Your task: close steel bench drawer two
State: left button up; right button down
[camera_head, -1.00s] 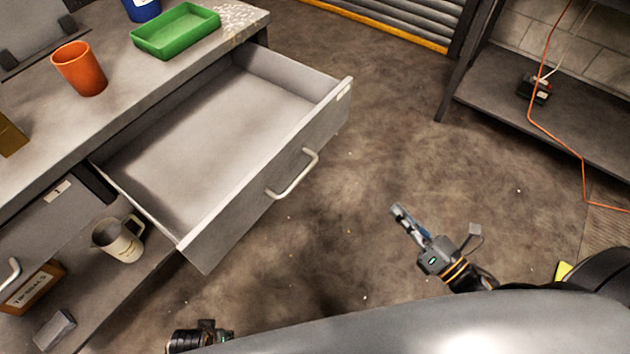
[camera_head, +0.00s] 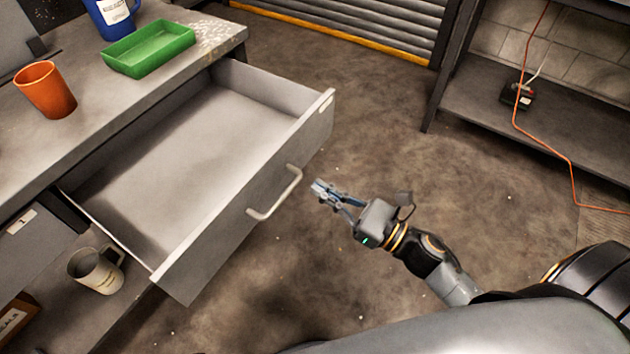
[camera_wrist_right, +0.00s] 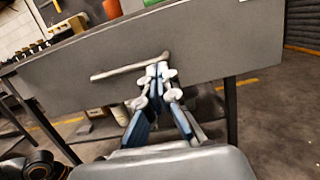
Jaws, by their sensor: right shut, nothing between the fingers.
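The steel bench drawer (camera_head: 190,160) is pulled far out of the bench and is empty. Its front panel (camera_head: 235,215) carries a pale bar handle (camera_head: 277,194) and a small label near the top far end. My right gripper (camera_head: 318,188) is shut and empty, just to the right of the handle and apart from it in the head view. In the right wrist view my fingers (camera_wrist_right: 158,78) point at the drawer front (camera_wrist_right: 205,52), overlapping the right end of the handle (camera_wrist_right: 120,71). Touch cannot be told there. My left gripper is not in view.
On the bench top (camera_head: 110,105) stand an orange cup (camera_head: 46,90), a green tray (camera_head: 148,50) and a blue container (camera_head: 112,18). A pale mug (camera_head: 95,270) sits on the lower shelf. A dark shelf with an orange cable (camera_head: 545,145) stands right. Floor between is clear.

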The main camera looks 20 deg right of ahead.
aim_at(234, 157)
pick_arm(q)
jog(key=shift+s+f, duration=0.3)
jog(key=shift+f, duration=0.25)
pick_arm(e)
jog(key=shift+x, duration=1.1)
